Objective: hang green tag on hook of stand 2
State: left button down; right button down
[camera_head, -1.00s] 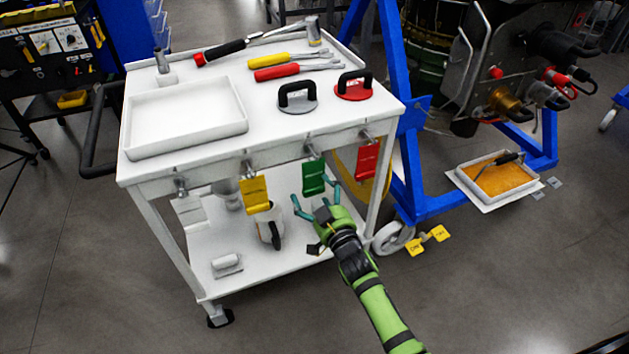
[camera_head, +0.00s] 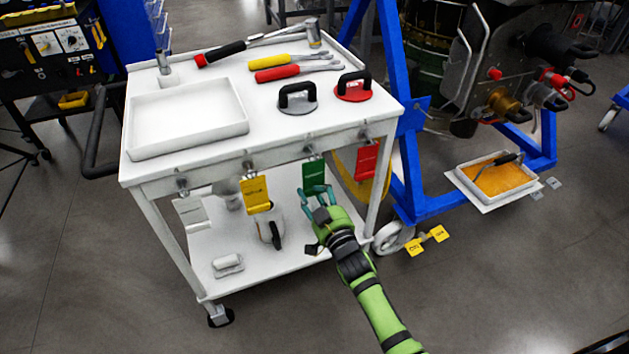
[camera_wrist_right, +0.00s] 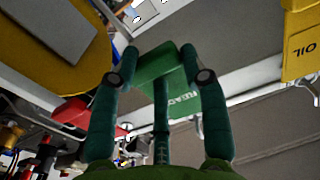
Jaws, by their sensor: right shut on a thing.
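The green tag (camera_head: 314,174) hangs below a small hook on the white cart's front edge, between the yellow tag and the red tag. My right gripper (camera_head: 318,192) comes from below and is shut on the green tag's lower part. In the right wrist view the green tag (camera_wrist_right: 172,72), with pale lettering, sits between the fingers of my right gripper (camera_wrist_right: 163,66). A blue stand (camera_head: 402,165) is right of the cart; no stand number is readable. My left gripper is not in view.
The yellow tag (camera_head: 255,194) and red tag (camera_head: 367,160) hang on either side. The white cart (camera_head: 215,165) carries tools, a tray and suction cups. Two small yellow tags (camera_head: 415,248) are near the caster. An orange-filled tray (camera_head: 497,178) lies at right. Front floor is clear.

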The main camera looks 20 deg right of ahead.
jog(key=shift+f, duration=0.35)
jog(key=shift+s, duration=0.1)
jog(key=shift+s+d+f, duration=0.1)
jog(key=shift+s+f, duration=0.1)
jog(key=shift+f, duration=0.05)
jog(key=shift+s+p, duration=0.1)
jog(key=shift+p, duration=0.2)
jog(key=shift+s+d, duration=0.15)
jog(key=shift+s, duration=0.35)
jog(key=shift+s+p, duration=0.1)
jog(key=shift+p, duration=0.25)
jog(key=shift+s+d+r, duration=0.1)
jog(key=shift+s+d, duration=0.15)
jog(key=shift+a, duration=0.15)
